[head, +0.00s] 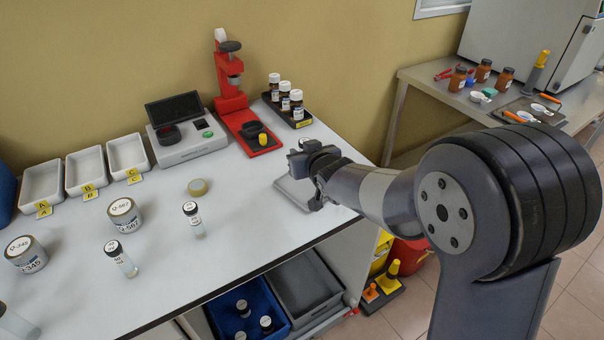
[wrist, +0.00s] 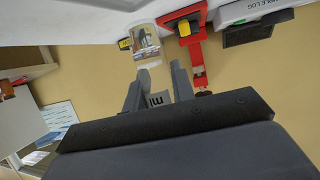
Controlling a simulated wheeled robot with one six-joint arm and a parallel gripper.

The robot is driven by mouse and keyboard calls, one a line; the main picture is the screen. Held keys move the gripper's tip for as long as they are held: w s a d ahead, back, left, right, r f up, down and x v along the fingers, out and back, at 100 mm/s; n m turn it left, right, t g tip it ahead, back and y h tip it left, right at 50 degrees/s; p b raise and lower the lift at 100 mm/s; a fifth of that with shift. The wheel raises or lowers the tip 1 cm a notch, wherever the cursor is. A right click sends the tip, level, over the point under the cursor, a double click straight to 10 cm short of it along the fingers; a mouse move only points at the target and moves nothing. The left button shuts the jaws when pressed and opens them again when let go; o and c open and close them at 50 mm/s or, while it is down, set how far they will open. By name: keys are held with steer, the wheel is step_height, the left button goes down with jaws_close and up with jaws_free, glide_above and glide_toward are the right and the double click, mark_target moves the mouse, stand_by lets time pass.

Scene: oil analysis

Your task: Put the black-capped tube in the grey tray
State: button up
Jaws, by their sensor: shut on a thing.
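My gripper (head: 308,170) is over the right end of the white bench, above a flat grey piece (head: 293,192). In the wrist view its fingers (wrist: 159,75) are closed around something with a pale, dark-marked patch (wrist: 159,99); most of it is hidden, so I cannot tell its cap. Two black-capped tubes (head: 120,260) (head: 193,219) stand on the bench at left and centre. An empty-looking grey tray (head: 308,285) is below the bench top, right of a blue bin (head: 275,318) with several black-capped items.
White trays (head: 127,155) line the wall at left. Lidded jars (head: 124,215) stand on the bench. A grey instrument (head: 188,142), red stand (head: 240,118) and dark rack of white-capped bottles (head: 297,104) are behind my gripper. The bench front centre is clear.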

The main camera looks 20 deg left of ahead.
steer(key=shift+f, duration=2.4)
steer(key=shift+f+b, duration=0.15)
steer(key=shift+b, duration=0.15)
steer(key=o, duration=1)
steer(key=shift+c, duration=0.2)
steer(key=shift+s+r, duration=0.1)
steer(key=shift+r, duration=0.15)
steer(key=v, duration=1.2)
steer(key=shift+f, duration=0.15)
